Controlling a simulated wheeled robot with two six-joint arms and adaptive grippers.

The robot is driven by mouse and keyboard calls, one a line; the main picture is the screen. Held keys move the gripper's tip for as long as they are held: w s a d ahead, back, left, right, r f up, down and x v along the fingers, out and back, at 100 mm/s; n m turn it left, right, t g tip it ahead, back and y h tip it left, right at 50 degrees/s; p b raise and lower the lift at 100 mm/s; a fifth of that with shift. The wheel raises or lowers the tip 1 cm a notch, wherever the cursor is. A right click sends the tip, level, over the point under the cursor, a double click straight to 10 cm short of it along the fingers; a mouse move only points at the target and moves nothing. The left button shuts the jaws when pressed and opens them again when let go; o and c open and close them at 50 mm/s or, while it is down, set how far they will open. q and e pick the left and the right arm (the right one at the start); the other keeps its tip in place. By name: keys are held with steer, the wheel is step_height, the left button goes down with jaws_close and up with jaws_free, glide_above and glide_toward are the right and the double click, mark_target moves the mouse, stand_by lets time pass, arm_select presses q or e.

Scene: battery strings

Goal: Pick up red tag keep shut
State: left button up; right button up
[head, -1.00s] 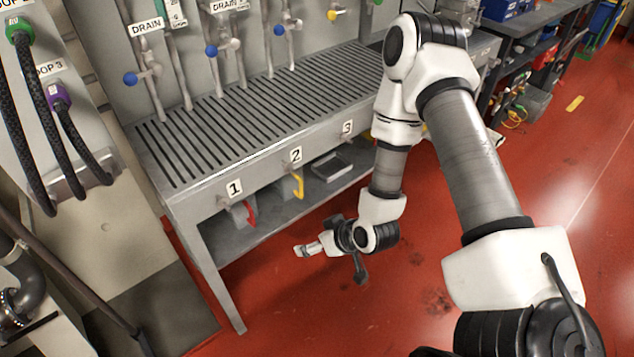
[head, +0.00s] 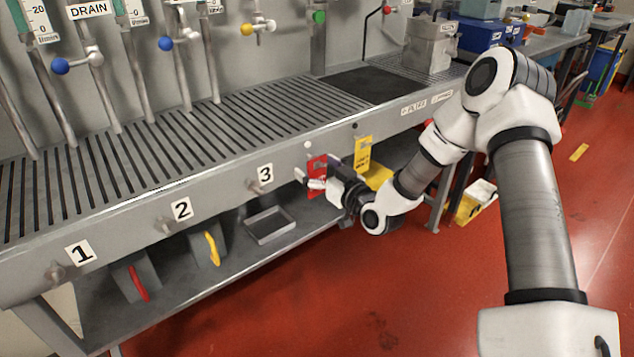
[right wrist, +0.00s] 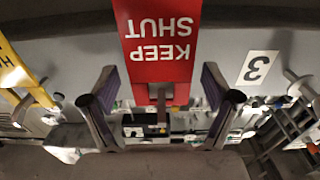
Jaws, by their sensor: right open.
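The red tag (head: 317,177) hangs on the front edge of the bench, right of the number 3 label. In the right wrist view the red tag (right wrist: 160,42) reads KEEP SHUT upside down. My right gripper (head: 312,183) is at the tag, partly covering it in the head view. In the right wrist view my right gripper (right wrist: 160,88) is open, with one finger on each side of the tag's lower part in the picture. I cannot tell whether a finger touches it. My left gripper is not in view.
A yellow tag (head: 363,154) hangs just right of the red one. Number 3 label (head: 265,174) and a peg are at the left. A grey tray (head: 270,226) and holders with red and yellow handles sit under the bench. Red floor in front is clear.

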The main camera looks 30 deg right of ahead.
steer(key=shift+s+r, duration=0.1)
steer(key=shift+c, duration=0.7)
steer(key=c, duration=0.9)
steer(key=shift+r, duration=0.55)
steer(key=shift+s+r+p, duration=0.2)
steer(key=shift+r+p, duration=0.05)
steer(key=shift+p, duration=0.15)
steer(key=s+d+p, duration=0.1)
steer(key=s+p, duration=0.8)
steer(key=s, duration=0.8)
steer(key=shift+s+f+p, duration=0.15)
steer(key=shift+s+p, duration=0.2)
